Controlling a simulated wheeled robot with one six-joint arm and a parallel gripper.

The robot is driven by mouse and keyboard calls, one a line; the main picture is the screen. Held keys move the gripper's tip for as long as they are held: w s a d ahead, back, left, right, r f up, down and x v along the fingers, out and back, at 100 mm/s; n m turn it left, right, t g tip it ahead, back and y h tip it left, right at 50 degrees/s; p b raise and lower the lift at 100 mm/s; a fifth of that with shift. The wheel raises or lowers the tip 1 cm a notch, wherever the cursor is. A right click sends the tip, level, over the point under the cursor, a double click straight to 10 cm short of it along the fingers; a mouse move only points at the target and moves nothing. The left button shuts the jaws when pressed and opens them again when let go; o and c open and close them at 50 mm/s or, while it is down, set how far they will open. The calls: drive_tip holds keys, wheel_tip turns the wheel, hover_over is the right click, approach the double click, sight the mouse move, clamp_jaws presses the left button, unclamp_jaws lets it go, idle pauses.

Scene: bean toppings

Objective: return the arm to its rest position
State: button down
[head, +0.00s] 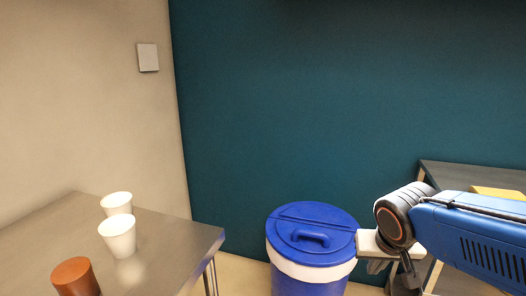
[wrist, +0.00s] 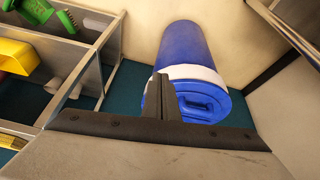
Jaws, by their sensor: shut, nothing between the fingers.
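My arm, in blue and black, reaches in from the right edge of the head view. My gripper (wrist: 162,98) shows in the wrist view with its two dark fingers together and nothing between them. In that view the fingers overlap the blue lidded bin (wrist: 190,50) behind them. The bin also shows in the head view (head: 312,272), just left of my arm's end. In the head view the fingertips cannot be made out clearly.
A metal table (head: 165,235) at left holds two white cups (head: 118,238) and a brown cup (head: 75,277). A shelf (head: 465,177) stands behind my arm at right. In the wrist view, shelves hold a green item (wrist: 18,48) and a yellow container (wrist: 14,55).

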drive_tip(key=s+d+n+y, duration=0.1)
drive_tip(key=s+n, duration=0.1)
drive_tip(key=s, duration=0.8)
drive_tip(key=shift+s+d+r, duration=0.15)
drive_tip(key=shift+s+d, duration=0.05)
drive_tip(key=shift+d, duration=0.1)
